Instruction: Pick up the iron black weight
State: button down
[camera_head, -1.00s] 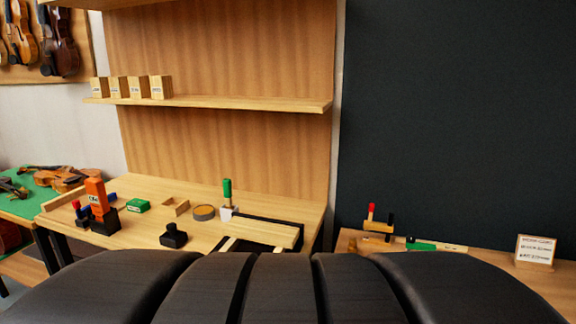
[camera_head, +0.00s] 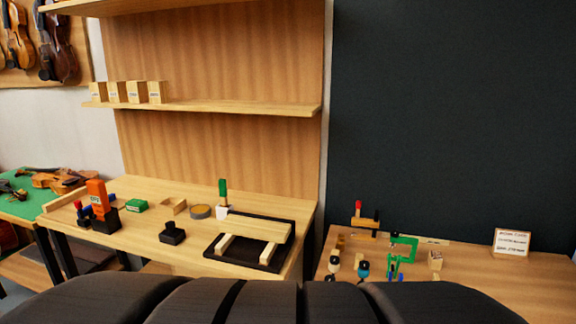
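A small black weight (camera_head: 172,234) with a knob on top stands on the wooden workbench (camera_head: 145,245), near its front edge and left of the black tray. It looks like the iron black weight. Another black block (camera_head: 106,222) stands at the bench's left end, partly behind or under an orange box (camera_head: 97,197); I cannot tell what it is. My gripper is not in view. A large dark rounded part, which seems to be mine, fills the bottom of the picture.
A black tray (camera_head: 286,262) with wooden bars lies right of the weight. Nearby are a green box (camera_head: 136,205), a round tin (camera_head: 201,211) and a green-handled tool (camera_head: 223,190). A second table (camera_head: 475,268) at right holds a green clamp (camera_head: 404,246), small bottles and a sign (camera_head: 511,242).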

aim_at(173, 236)
jog(key=u, duration=0.95)
